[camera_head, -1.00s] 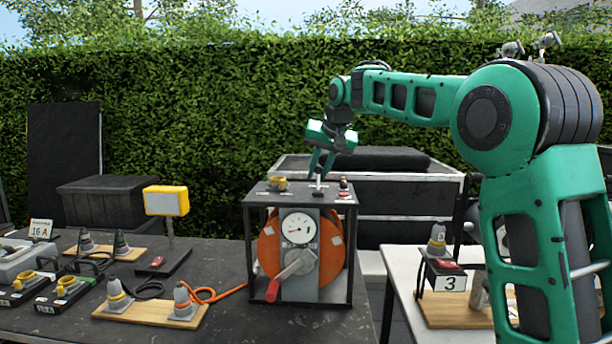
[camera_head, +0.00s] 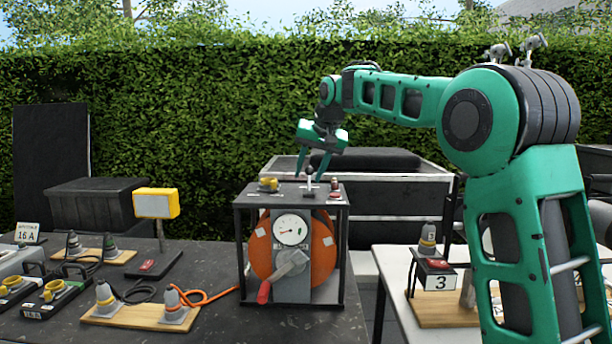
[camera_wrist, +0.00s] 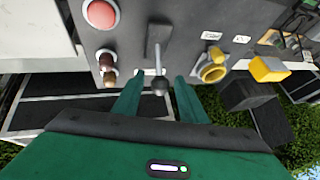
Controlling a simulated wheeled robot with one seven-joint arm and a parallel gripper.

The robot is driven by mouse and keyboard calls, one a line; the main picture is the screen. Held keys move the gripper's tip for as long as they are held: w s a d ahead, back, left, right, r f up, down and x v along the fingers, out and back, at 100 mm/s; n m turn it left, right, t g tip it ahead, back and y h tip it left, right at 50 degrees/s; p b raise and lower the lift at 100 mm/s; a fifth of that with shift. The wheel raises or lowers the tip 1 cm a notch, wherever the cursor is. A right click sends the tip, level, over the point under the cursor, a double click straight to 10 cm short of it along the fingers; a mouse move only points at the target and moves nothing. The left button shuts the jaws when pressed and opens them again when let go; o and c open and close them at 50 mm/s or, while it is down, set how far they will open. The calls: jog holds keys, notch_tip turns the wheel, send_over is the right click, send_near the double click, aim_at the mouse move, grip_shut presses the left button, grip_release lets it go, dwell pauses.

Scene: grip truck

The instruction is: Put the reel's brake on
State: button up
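The orange reel (camera_head: 262,252) stands in a black frame on the dark table, with a round white gauge and a red-handled crank on its front. On the frame's top panel stands a lever with a dark ball knob (camera_head: 309,171), which I take to be the brake. My gripper (camera_head: 311,174) is over the panel, open, with a finger on each side of the knob. In the wrist view the knob (camera_wrist: 160,86) sits between the two fingers (camera_wrist: 158,96), with gaps visible on both sides. The lever rises from a slotted dark plate (camera_wrist: 158,38).
A yellow connector (camera_head: 267,185) sits left of the lever on the panel, and a red button (camera_wrist: 101,14) with small toggles sits right. A yellow-headed lamp (camera_head: 156,204), plug boards and an orange cable (camera_head: 212,297) occupy the table's left. A white table (camera_head: 392,262) stands right.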

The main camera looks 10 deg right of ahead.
jog(key=v, duration=1)
jog(key=shift+r, duration=0.25)
jog(key=shift+d, duration=0.1)
jog(key=s+d+f+m+g+h, duration=0.1)
jog(key=s+d+f+g, duration=0.1)
jog(key=s+d+f, duration=0.75)
jog(key=s+d+f+m+g+h, duration=0.1)
jog(key=s+d+f, duration=0.55)
jog(key=s, duration=0.65)
jog(key=s+f+g, duration=0.1)
jog(key=s+f, duration=0.8)
jog(key=s, duration=0.4)
jog(key=s+d+f+m+g, duration=0.1)
jog(key=s+f+g, duration=0.1)
jog(key=s+f, duration=0.7)
jog(key=s, duration=0.4)
jog(key=shift+d+f+y, duration=0.15)
jog(key=shift+d+y, duration=0.15)
jog(key=shift+y, duration=0.1)
